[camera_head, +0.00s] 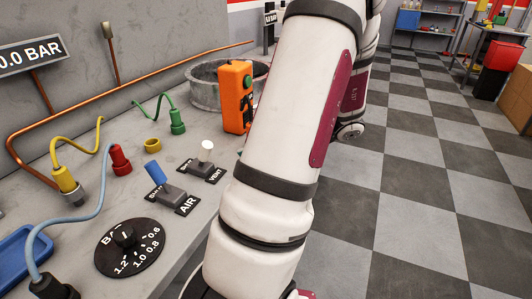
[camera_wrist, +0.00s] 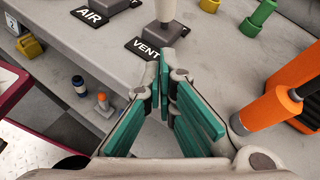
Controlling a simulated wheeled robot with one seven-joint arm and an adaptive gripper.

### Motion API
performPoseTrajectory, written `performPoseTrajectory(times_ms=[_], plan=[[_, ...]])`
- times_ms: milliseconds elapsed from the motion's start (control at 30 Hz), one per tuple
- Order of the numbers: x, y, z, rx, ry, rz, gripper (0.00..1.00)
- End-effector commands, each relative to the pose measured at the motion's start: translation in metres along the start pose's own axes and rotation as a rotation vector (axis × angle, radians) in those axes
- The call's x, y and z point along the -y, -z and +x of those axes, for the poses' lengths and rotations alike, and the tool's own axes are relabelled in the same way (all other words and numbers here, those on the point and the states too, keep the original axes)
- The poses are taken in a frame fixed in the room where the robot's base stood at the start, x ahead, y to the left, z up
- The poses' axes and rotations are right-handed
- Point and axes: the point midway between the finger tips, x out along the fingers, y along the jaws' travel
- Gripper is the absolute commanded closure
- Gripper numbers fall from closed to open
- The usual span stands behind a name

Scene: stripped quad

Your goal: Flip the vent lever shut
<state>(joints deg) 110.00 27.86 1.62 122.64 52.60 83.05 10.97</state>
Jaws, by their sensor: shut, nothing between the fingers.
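The vent lever (camera_head: 206,147) has a white knob and stands on a small dark base beside the VENT plate (camera_head: 215,173) on the grey bench. I cannot tell whether the tips touch the base.
The blue AIR lever (camera_head: 154,173) stands next to the vent lever. A black dial (camera_head: 128,248), cables and a copper pipe (camera_head: 95,92) crowd the bench.

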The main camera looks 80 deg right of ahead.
Motion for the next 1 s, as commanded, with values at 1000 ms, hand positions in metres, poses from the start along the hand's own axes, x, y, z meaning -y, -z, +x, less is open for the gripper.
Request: performPoseTrajectory(times_ms=[1000], plan=[[0.001,-0.031,0.048,-0.011,-0.006,0.004,1.00]])
